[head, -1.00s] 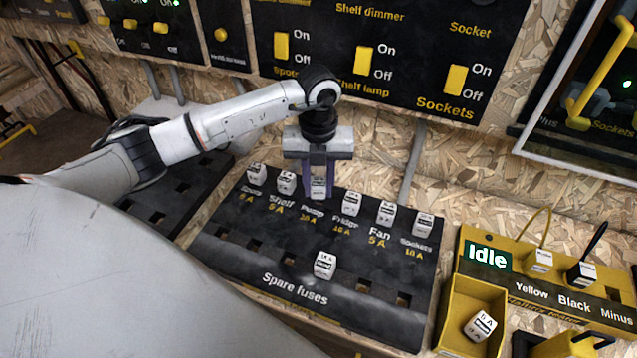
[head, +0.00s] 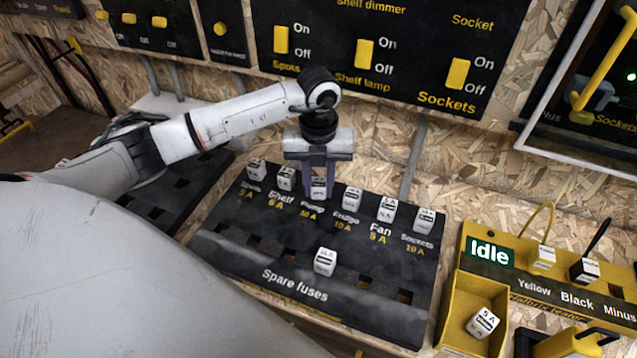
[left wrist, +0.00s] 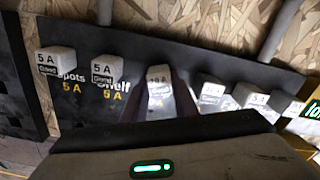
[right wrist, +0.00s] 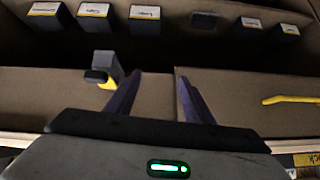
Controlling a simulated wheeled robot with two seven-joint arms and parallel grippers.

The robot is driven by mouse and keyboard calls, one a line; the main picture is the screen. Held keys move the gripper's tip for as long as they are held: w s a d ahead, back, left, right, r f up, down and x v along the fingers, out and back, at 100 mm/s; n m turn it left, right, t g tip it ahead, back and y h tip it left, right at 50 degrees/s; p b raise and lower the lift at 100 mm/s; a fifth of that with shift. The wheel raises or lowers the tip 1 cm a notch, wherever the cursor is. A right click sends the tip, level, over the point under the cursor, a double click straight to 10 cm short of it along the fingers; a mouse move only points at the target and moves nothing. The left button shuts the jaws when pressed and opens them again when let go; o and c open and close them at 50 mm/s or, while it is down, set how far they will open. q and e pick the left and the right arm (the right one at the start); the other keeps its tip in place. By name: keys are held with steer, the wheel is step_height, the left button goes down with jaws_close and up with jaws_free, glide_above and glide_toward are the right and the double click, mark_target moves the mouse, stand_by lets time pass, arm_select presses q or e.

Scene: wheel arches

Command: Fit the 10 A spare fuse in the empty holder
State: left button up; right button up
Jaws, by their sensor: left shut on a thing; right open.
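The black fuse panel (head: 260,225) has a back row of labelled holders: Spots, Shelf, Pump, Fridge, Fan and Sockets. My left gripper (head: 318,190) points down at the Pump holder, its fingers shut on a white fuse (head: 318,187) there. In the left wrist view this fuse (left wrist: 160,82) is between the fingers, its label reading 10 A; whether it is fully seated I cannot tell. White fuses also stand in the other back-row holders. One spare fuse (head: 325,261) stands in the front Spare fuses row among empty slots. My right gripper (right wrist: 150,98) is open and empty, away from the panel.
A yellow tester (head: 490,240) reading Idle stands at the right; its yellow tray (head: 457,322) holds a loose 5 A fuse (head: 483,322). A switch panel (head: 390,50) is on the wall behind. The right wrist view shows a shelf (right wrist: 230,85) with several labelled dark boxes.

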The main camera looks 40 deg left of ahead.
arm_select(q)
steer(key=o, duration=1.6)
step_height(320, 180, up, 4)
steer(key=p, duration=0.3)
steer(key=shift+r, duration=0.15)
step_height(320, 180, up, 5)
steer(key=p, duration=0.3)
steer(key=shift+p, duration=0.4)
steer(key=shift+f, duration=0.2)
